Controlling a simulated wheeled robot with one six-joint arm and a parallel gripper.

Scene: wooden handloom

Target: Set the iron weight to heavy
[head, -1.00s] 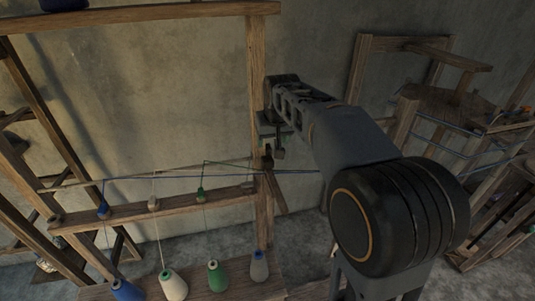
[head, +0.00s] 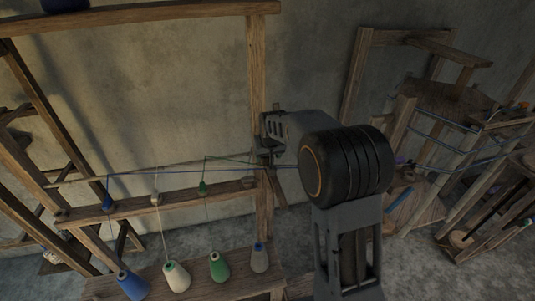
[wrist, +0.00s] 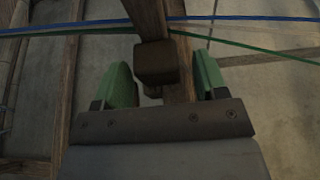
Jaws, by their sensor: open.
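In the wrist view a dark, squarish block (wrist: 155,62), which looks like the iron weight, sits on a wooden bar (wrist: 148,18) between the green fingers of my gripper (wrist: 162,70). The gripper is open, with a gap visible on each side of the block. In the head view my gripper (head: 266,146) is at the upright post, largely hidden behind my arm. The wooden lever (head: 278,188) shows just below it, slanting down. The block cannot be made out clearly in the head view, and no heavy or light marking is legible.
A blue thread (wrist: 245,18) and a green thread (wrist: 250,48) cross close to the fingers. The upright post (head: 257,80) stands beside the gripper. Several thread cones, one of them green (head: 219,267), stand on the lower shelf. Wooden loom frames (head: 365,75) are at right.

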